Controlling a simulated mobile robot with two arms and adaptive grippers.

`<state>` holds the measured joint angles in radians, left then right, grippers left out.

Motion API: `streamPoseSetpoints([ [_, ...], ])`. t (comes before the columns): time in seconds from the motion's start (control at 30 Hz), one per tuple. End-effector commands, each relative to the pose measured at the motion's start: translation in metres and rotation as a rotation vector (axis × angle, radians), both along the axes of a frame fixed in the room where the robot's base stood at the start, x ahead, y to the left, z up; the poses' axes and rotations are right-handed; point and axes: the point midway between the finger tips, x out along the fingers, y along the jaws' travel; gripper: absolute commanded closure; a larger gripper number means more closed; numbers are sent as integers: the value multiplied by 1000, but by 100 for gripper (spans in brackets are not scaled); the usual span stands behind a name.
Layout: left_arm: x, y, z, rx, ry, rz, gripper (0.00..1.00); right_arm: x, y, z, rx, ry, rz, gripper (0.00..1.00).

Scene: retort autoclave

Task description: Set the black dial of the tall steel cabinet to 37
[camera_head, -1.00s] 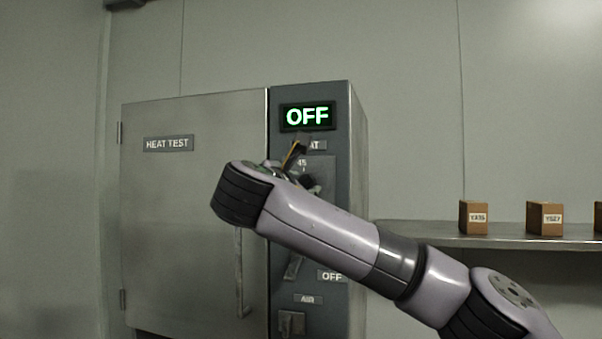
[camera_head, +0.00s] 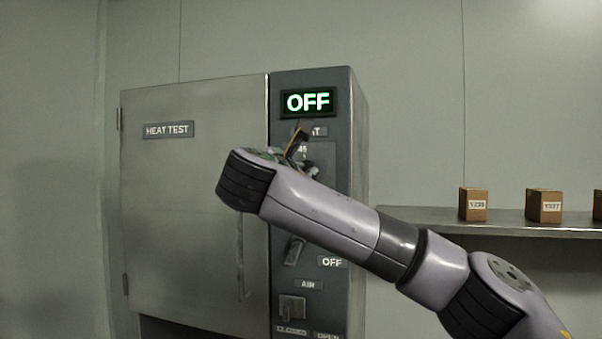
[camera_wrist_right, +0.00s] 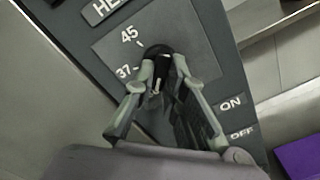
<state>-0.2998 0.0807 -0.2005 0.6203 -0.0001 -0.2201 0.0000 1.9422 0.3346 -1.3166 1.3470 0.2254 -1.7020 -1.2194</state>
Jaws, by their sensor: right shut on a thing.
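The tall steel cabinet (camera_head: 195,215) stands ahead with a "HEAT TEST" plate on its door and a dark control panel on its right side. A green display (camera_head: 308,102) reads OFF. In the right wrist view the black dial (camera_wrist_right: 158,52) sits on a grey plate, with marks 45 and 37 at its left. My right gripper (camera_wrist_right: 165,80) is shut on the dial, a finger on each side. In the head view my right arm hides most of the dial and the gripper (camera_head: 300,165). Where the dial points is hard to tell. My left gripper is not in view.
Below the dial are a switch (camera_head: 294,251) by an OFF label and a lower knob (camera_head: 291,307) under an AIR label. The door has a vertical handle (camera_head: 240,262). A shelf (camera_head: 420,217) at the right bears several brown boxes (camera_head: 473,205).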

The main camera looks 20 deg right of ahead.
Motion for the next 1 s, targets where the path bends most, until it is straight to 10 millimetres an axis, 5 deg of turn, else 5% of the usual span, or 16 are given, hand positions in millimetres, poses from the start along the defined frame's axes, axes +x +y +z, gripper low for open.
streamPoseSetpoints([
  [0.47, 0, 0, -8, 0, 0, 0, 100, 0, 1, -4, 40, -23, 1, 100],
  [1.0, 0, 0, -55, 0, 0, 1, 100, 1, 1, -6, 393, -260, -1, 100],
])
